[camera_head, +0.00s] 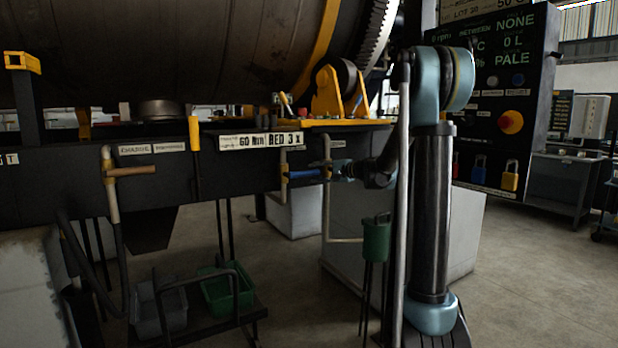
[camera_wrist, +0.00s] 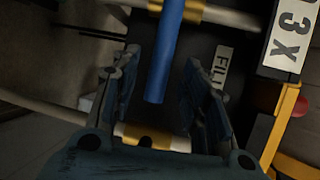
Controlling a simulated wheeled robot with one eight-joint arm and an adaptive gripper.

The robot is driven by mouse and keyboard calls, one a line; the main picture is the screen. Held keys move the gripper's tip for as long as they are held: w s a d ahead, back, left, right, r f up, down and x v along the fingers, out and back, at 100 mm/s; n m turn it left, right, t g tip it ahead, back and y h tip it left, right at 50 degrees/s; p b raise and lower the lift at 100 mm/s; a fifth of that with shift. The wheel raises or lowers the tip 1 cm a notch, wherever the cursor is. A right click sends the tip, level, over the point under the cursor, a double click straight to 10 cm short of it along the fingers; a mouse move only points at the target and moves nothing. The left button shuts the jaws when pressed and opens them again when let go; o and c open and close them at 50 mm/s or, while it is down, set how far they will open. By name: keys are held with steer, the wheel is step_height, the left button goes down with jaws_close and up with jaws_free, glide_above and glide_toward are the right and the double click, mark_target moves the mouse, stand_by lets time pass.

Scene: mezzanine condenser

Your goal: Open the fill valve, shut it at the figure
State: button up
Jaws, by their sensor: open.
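The fill valve's blue lever (camera_head: 304,174) lies roughly level beside the pipe under the drum frame in the head view. In the wrist view the blue lever (camera_wrist: 165,55) points down the picture, its free end between my gripper's fingers. My gripper (camera_wrist: 162,62) is open, with visible space on both sides of the lever; contact cannot be told. In the head view my gripper (camera_head: 338,173) is at the lever's right end. A label starting "FILL" (camera_wrist: 221,68) is right of the lever. The readout panel (camera_head: 510,60) shows "0 L", "NONE" and "PALE".
A tan-handled valve (camera_head: 130,170) on another pipe is at left. A large drum (camera_head: 180,50) is above the dark frame. Green (camera_head: 226,290) and grey (camera_head: 160,305) bins are low at left. A red button (camera_head: 511,122) and padlocks (camera_head: 510,178) are on the panel.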

mark_target(311, 173)
steer(key=shift+x, duration=2.6)
jaws_close()
